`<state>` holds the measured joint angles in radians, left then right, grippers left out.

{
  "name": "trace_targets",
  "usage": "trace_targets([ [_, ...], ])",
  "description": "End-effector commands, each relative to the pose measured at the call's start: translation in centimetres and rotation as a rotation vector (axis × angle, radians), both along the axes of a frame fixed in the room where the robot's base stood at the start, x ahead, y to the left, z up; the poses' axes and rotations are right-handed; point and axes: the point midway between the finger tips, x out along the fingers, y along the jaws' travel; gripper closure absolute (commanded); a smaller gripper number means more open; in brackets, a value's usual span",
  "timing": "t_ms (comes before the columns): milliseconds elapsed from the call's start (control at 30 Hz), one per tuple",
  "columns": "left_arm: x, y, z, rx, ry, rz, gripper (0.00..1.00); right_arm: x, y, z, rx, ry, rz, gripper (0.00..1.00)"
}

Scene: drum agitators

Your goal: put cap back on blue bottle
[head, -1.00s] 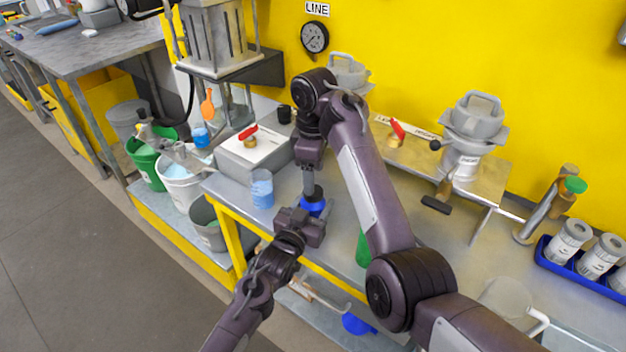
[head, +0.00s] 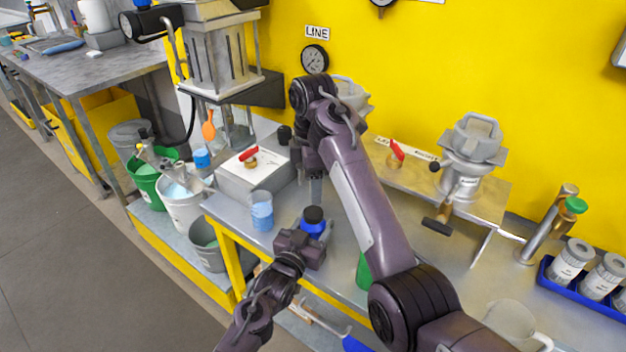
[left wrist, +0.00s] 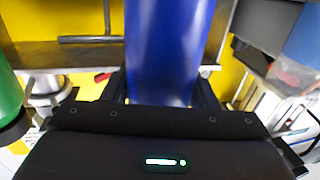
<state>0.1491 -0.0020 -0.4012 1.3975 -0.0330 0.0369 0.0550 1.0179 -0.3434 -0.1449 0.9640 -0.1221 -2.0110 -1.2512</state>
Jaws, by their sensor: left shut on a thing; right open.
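The blue bottle (head: 315,230) stands upright, held in my left gripper (head: 312,243) over the front part of the steel bench. The bottle's blue body fills the middle of the left wrist view (left wrist: 170,50), between the fingers. The black cap (head: 313,214) sits on top of the bottle; I cannot tell whether it is screwed tight. My right gripper (head: 315,190) points down just above and behind the cap. It is open and appears apart from the cap. The bottle's lower part is hidden by my left gripper.
A beaker of blue liquid (head: 261,210) stands left of the bottle at the bench edge. A grey box (head: 255,178) with a red-handled valve is behind it. A green object (head: 364,272) shows partly behind my right arm. Buckets (head: 182,208) stand at the left.

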Motion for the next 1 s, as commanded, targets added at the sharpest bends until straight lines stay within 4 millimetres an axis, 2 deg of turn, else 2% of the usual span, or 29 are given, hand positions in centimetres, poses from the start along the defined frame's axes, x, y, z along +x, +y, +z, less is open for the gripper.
trace_targets([
  [367,0.0,0.0,0.0,0.0,0.0,0.0,1.0,0.0,-0.1,-0.6,0.0,0.002,-0.001,0.39],
  [800,0.0,0.0,0.0,0.0,0.0,0.0,1.0,-0.1,-0.1,-6.8,-0.004,0.011,-0.003,0.39],
  [1000,0.0,0.0,0.0,0.0,0.0,0.0,1.0,0.0,-0.1,-7.9,-0.004,0.007,-0.002,0.39],
])
